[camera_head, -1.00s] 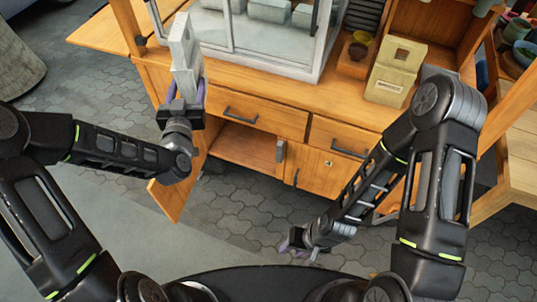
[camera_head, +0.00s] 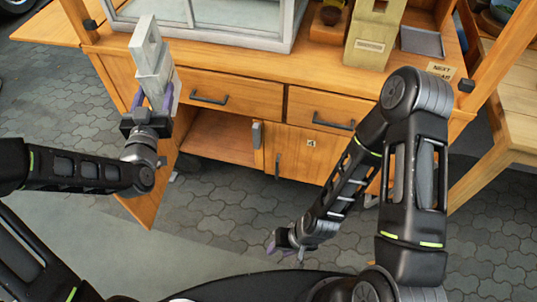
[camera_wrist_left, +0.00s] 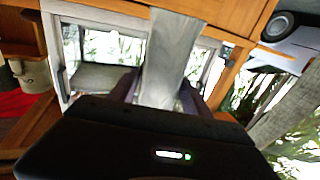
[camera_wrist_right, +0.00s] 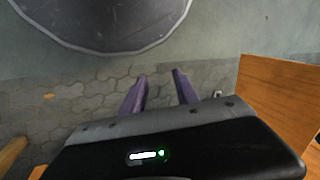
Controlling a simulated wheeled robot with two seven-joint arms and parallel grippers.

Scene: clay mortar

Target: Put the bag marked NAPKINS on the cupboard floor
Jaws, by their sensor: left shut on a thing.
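My left gripper (camera_head: 158,103) is shut on a grey bag (camera_head: 150,62) with a cut-out handle. The bag is upright, in front of the cabinet's left side; no marking on it is legible. The left wrist view shows the bag (camera_wrist_left: 172,55) between the fingers. The open cupboard (camera_head: 216,150) is below the left drawer, to the right of and lower than the bag in the head view. Its door (camera_head: 152,203) stands open. My right gripper (camera_head: 294,250) is open and empty over the paving; its fingers (camera_wrist_right: 160,95) are apart in the right wrist view.
Another, beige bag (camera_head: 372,38) with an unreadable label stands on the counter beside a grey tray (camera_head: 421,41). A white-framed glazed case (camera_head: 215,22) is at the back. Drawers (camera_head: 225,95) are shut. A wooden table (camera_head: 510,110) is at right. Paving before the cabinet is clear.

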